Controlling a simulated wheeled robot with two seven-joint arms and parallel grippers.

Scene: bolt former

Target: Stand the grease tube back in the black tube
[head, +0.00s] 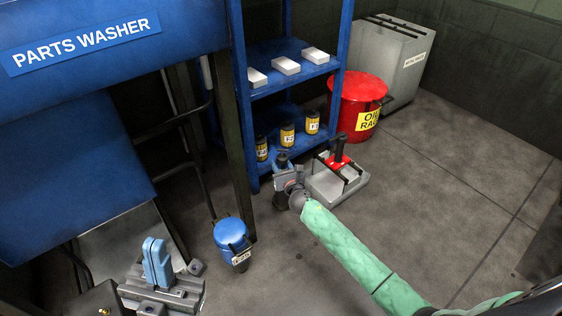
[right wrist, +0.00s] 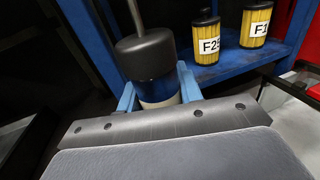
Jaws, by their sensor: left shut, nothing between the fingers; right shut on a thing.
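The grease tube (right wrist: 160,90) shows in the right wrist view, with a wide black cap, a thin rod above it and a pale and dark blue body below. My right gripper (right wrist: 156,92) is shut on it, a light blue finger on each side. In the head view my right gripper (head: 281,172) holds it upright beside the shelf's front leg. A dark cylindrical piece (head: 280,200) shows just below that gripper; I cannot tell whether it is the black tube or the held thing's lower end. My left gripper (head: 157,262), with light blue fingers, is shut and empty at the lower left.
A blue shelf (head: 283,86) carries yellow filters (head: 287,135) and white boxes (head: 286,65). A grey tray (head: 325,185) with a red and black tool stands right of my right gripper. A red bin (head: 355,105) is behind. A blue canister (head: 232,234) stands nearer. Floor at right is clear.

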